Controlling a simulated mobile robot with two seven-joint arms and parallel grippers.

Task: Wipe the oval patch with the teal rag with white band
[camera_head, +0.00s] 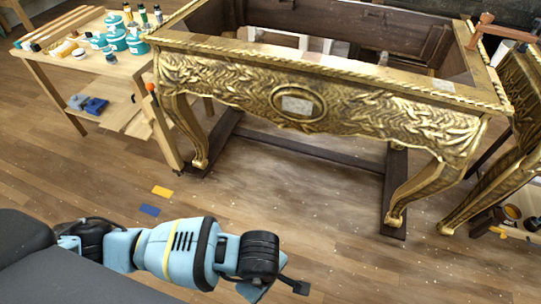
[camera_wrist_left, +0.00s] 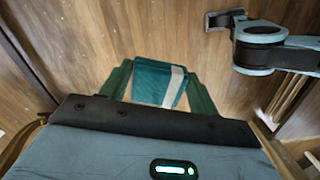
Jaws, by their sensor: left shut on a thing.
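The teal rag with a white band (camera_wrist_left: 158,84) shows in the left wrist view, between the two dark green fingers of my left gripper (camera_wrist_left: 159,80). The gripper is shut on it, and wooden floor lies behind it. In the head view my left arm comes in low from the left, well apart from the gilt console; the rag cannot be made out there. An oval patch (camera_head: 298,104), framed by a carved ring with a pale area inside, is at the middle of the console's front panel (camera_head: 230,87). My right gripper is in neither view.
A wooden side table (camera_head: 65,68) with teal bottles (camera_head: 117,38) and tools stands at left. Blue items (camera_head: 92,104) lie on its lower shelf. Yellow (camera_head: 162,191) and blue (camera_head: 149,210) pieces lie on the floor. Floor before the console is mostly clear.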

